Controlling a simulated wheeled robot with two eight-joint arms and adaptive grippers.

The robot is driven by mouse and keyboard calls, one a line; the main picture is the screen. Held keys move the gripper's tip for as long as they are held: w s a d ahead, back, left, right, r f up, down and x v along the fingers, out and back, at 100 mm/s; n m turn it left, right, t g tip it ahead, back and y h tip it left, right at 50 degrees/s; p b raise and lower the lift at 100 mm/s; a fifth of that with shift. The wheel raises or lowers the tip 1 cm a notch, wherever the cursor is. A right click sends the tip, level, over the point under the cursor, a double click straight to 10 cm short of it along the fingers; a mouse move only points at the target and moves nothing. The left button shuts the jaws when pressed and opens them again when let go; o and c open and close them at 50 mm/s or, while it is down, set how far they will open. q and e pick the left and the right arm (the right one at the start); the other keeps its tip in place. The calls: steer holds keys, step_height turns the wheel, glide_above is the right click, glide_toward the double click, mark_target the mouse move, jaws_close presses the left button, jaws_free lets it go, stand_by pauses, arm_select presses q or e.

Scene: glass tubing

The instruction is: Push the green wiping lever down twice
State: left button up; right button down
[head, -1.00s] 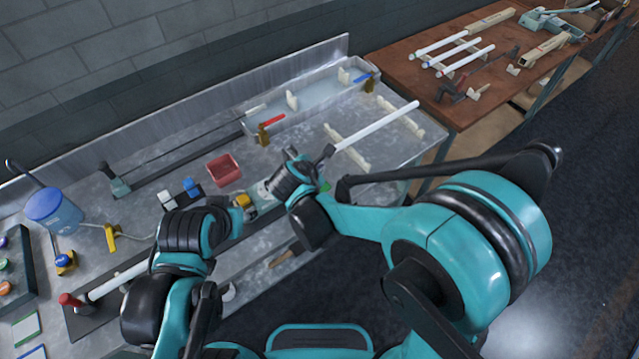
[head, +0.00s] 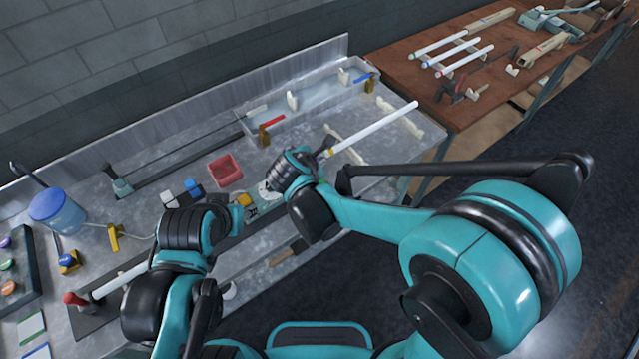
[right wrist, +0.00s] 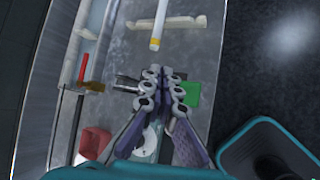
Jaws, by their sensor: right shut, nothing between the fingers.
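In the right wrist view a flat green piece (right wrist: 192,94), which looks like the wiping lever, shows just right of my right gripper's fingers. I cannot tell whether they touch it. My right gripper (right wrist: 160,74) is shut and empty, its tips short of the end of a white tube (right wrist: 157,25) with a yellow band.
A red bin (head: 224,170) stands left of my right gripper. A red-handled valve (head: 270,124) sits at a shallow trough behind. A blue container (head: 58,212) is at far left. A brown table (head: 450,112) with white tubes stands at the back right.

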steer(key=shift+f+b, duration=3.55)
steer(key=shift+f, duration=0.85)
steer(key=shift+s, duration=0.1)
steer(key=shift+f, duration=0.1)
steer(key=shift+f+b, duration=0.25)
steer(key=shift+b, duration=0.15)
steer(key=shift+f+b, duration=2.05)
steer(key=shift+f, duration=0.25)
steer(key=shift+r, duration=0.1)
steer(key=shift+r+p, duration=2.1)
steer(key=shift+r, duration=0.55)
